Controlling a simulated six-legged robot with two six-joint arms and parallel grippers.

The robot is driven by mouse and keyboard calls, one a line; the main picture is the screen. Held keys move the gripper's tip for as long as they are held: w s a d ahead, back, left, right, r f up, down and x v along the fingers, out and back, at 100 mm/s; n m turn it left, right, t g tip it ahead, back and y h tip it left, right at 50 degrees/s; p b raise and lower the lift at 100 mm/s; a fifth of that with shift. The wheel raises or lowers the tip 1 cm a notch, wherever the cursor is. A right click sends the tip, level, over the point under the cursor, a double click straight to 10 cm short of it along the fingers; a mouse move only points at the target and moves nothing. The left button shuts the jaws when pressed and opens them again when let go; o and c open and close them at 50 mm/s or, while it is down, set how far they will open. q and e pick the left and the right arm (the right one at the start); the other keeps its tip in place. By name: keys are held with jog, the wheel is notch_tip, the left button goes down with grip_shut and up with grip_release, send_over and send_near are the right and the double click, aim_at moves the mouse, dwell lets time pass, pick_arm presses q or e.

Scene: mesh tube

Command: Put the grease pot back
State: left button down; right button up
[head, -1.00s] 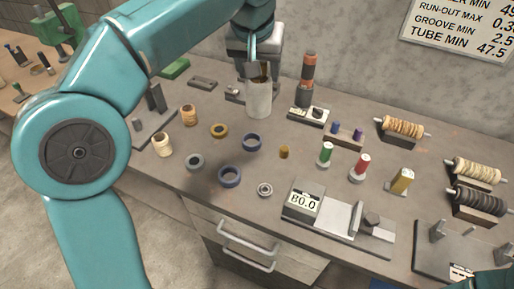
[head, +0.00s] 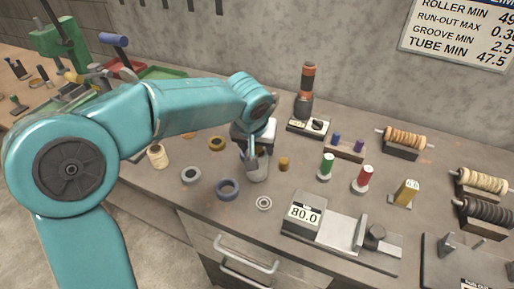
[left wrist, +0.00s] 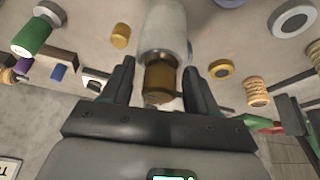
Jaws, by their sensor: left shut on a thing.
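The grease pot (head: 258,172) is a pale grey cylinder in the head view, under my left gripper (head: 252,150) over the front middle of the bench. My left gripper is shut on it. In the left wrist view the pale pot (left wrist: 164,28) shows with a brown end (left wrist: 160,76) towards me, between the dark fingers of the left gripper (left wrist: 158,88). I cannot tell whether its base touches the bench. My right gripper is not in view.
A blue ring (head: 228,189), a grey ring (head: 191,175), a bearing (head: 264,203) and a small brass cylinder (head: 284,164) stand close around the pot. Green (head: 326,167) and red (head: 363,179) spools and a gauge (head: 305,212) reading 80.0 are to the right.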

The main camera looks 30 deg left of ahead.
pick_arm(q)
jog(key=shift+f, duration=0.5)
jog(key=shift+f, duration=0.1)
jog(key=shift+c, duration=1.4)
grip_release()
